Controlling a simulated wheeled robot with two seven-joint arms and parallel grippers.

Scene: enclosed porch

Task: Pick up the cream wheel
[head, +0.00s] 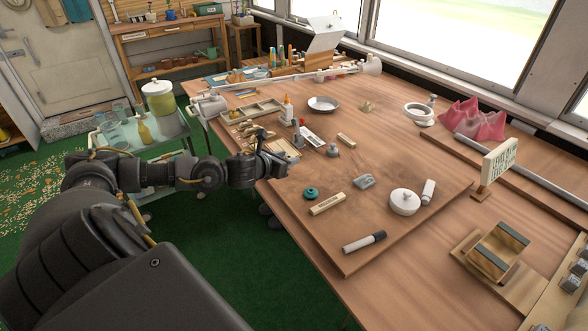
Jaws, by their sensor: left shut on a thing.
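My left gripper (272,163) is over the left edge of the wooden worktable (330,245), beside a small light wooden tray. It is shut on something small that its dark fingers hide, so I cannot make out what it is. I cannot pick out a cream wheel for certain. A round white lidded piece (404,203) sits on the board at the right, well apart from the gripper. My right gripper is not in view.
Near the gripper are a teal round piece (311,193), a cream block (327,204), a grey knob piece (333,150) and a glue bottle (287,110). A black-and-white marker (364,242) lies in front. A glass-topped cart (175,127) stands left. The board's middle is fairly clear.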

